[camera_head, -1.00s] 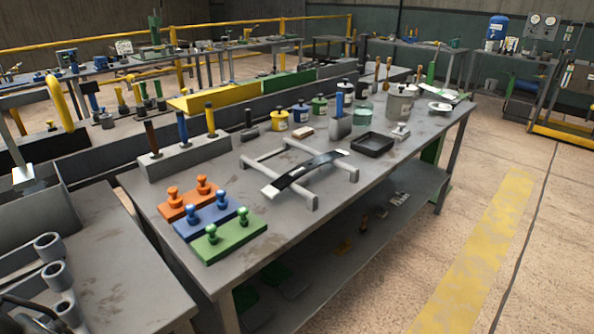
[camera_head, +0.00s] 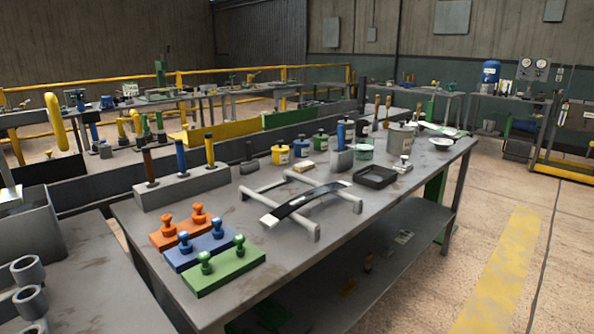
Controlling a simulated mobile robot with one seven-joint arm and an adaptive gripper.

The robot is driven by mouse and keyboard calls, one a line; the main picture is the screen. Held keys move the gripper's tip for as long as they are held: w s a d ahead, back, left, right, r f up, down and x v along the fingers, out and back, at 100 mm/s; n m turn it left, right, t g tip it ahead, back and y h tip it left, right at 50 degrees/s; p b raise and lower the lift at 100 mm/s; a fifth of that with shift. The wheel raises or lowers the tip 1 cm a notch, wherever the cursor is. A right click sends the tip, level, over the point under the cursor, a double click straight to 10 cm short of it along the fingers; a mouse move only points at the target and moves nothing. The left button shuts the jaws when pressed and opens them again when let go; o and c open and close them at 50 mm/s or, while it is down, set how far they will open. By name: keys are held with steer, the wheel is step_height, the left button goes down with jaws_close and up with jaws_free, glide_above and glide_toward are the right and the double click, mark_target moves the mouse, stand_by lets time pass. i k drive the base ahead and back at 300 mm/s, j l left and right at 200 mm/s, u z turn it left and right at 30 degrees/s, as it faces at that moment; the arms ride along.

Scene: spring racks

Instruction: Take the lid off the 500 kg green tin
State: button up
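A green tin (camera_head: 320,140) with a dark lid and a pale label stands upright towards the back of the workbench. It is between the blue tin (camera_head: 301,146) and a grey holder with a blue handle. Its lid looks to be on. The label is too small to read, so I cannot tell its weight marking. A yellow tin (camera_head: 281,154) stands left of the blue one. My gripper is not in view.
The grey workbench (camera_head: 330,240) holds a leaf spring on a frame (camera_head: 305,201), a black tray (camera_head: 375,177) and orange, blue and green blocks with knobs (camera_head: 222,272). Another grey bench (camera_head: 90,275) is at lower left. Floor at right is clear.

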mark_target(321, 136)
steer(key=i+l+u, duration=0.2)
steer(key=l, duration=0.55)
steer(key=i+l+u, duration=0.2)
steer(key=l, duration=0.6)
steer(key=i+l+u, duration=0.25)
steer(key=l, duration=0.55)
steer(key=l+u, duration=0.2)
steer(key=l, duration=0.6)
